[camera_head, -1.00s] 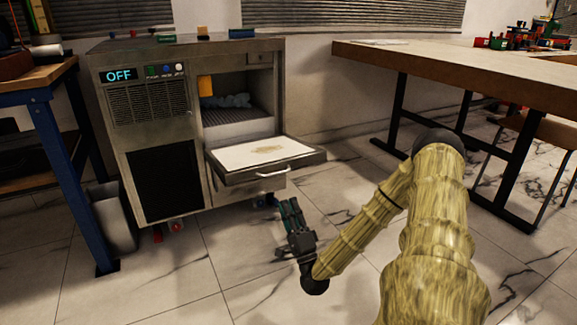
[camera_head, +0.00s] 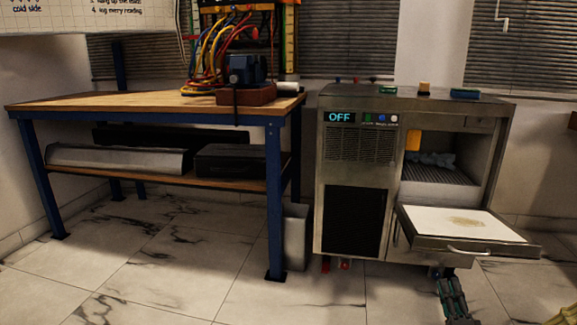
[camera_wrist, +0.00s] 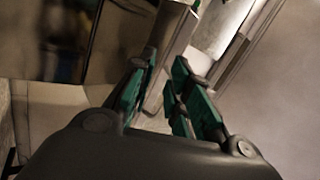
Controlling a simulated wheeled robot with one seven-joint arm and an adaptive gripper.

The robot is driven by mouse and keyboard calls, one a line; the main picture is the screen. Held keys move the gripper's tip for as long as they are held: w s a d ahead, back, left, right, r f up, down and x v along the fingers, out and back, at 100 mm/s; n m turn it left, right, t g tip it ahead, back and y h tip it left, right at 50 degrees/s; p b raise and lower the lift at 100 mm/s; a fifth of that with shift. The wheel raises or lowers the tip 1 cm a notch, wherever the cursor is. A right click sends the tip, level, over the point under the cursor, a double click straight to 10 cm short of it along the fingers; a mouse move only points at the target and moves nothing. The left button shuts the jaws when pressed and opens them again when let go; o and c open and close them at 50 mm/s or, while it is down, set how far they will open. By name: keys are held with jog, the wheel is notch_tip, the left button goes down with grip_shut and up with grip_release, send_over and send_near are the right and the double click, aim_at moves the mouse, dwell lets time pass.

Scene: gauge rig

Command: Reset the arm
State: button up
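My gripper (camera_head: 452,298) is at the bottom right of the head view, low in front of the grey machine (camera_head: 357,215) and below its pulled-out tray (camera_head: 408,228). Its green fingers also show in the wrist view (camera_wrist: 165,68). They stand apart with a gap between them, and nothing is held there. Most of my arm is outside the head view; only a bit shows in the bottom right corner. The machine's display (camera_head: 340,117) reads OFF.
A blue-legged workbench (camera_head: 130,102) stands left of the machine, with a blue vise-like device (camera_head: 247,70) and coloured cables on it. A grey bin (camera_head: 296,238) stands between them. The tray with its handle (camera_head: 468,251) juts out. The tiled floor at left is clear.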

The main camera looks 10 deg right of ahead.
jog(key=w+a+f+n+g+y+p, duration=0.2)
jog(key=w+a+f+n+g+y, duration=0.1)
jog(key=a, duration=0.3)
jog(key=w+a+f+n+g+y+p, duration=0.1)
jog(key=w+a+f+n+g+y, duration=0.1)
jog(key=a+f+n+y, duration=0.3)
jog(key=s+a+f+n+g+p, duration=0.35)
jog(key=a+f+g, duration=0.25)
jog(key=a, duration=0.6)
jog(key=s+a+f+n+g+p, duration=0.2)
jog(key=s+a+g, duration=0.2)
jog(key=s, duration=0.5)
jog(key=s+a+f+n+g+h+p, duration=0.1)
jog(key=s+a+f+n+g, duration=0.25)
jog(key=s, duration=0.65)
jog(key=s+a+f+n+g+p, duration=0.15)
jog(key=s+a+g, duration=0.3)
jog(key=s, duration=0.45)
notch_tip(320, 180, up, 38)
jog(key=p, duration=3.8)
jog(key=shift+a, duration=0.4)
